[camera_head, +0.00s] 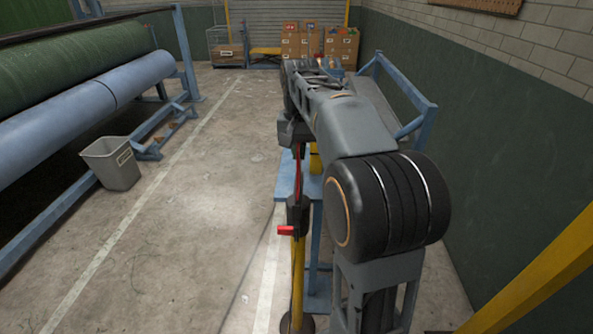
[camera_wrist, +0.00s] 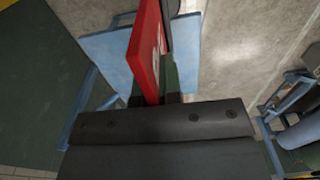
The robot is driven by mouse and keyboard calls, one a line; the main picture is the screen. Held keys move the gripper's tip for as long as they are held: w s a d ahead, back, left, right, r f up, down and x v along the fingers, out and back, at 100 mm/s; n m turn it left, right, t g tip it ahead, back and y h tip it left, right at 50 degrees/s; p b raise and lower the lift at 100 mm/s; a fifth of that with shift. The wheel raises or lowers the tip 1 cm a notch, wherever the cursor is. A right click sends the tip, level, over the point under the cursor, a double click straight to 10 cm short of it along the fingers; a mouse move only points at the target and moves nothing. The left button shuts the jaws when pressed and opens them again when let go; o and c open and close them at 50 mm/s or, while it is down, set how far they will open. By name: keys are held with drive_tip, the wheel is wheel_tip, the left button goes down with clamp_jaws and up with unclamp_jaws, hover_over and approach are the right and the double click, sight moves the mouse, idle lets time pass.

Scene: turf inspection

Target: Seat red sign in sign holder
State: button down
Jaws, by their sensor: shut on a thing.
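The red sign (camera_head: 298,178) shows nearly edge-on in the head view, hanging below my gripper (camera_head: 296,140). In the wrist view the red sign (camera_wrist: 146,52) rises from between the fingers of my gripper (camera_wrist: 156,99), which is shut on it. The sign holder (camera_head: 297,214) is a black head on a yellow post, with a red lever at its left. In the head view the sign's lower end meets the top of the black head. I cannot tell whether it is inside or only in line with it.
A blue table (camera_head: 286,185) stands just behind the holder; it also shows in the wrist view (camera_wrist: 106,55). A grey bin (camera_head: 112,163) and turf rolls on a blue rack (camera_head: 185,55) are at left. Cardboard boxes (camera_head: 318,45) stand at the back. Floor left of the holder is clear.

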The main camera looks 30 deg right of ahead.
drive_tip(key=shift+a+f, duration=0.1)
drive_tip(key=shift+f, duration=2.05)
drive_tip(key=shift+f, duration=0.15)
drive_tip(key=c, duration=1.3)
unclamp_jaws()
wheel_tip(320, 180, up, 12)
drive_tip(key=shift+r+p, duration=0.15)
drive_tip(key=shift+p, duration=0.55)
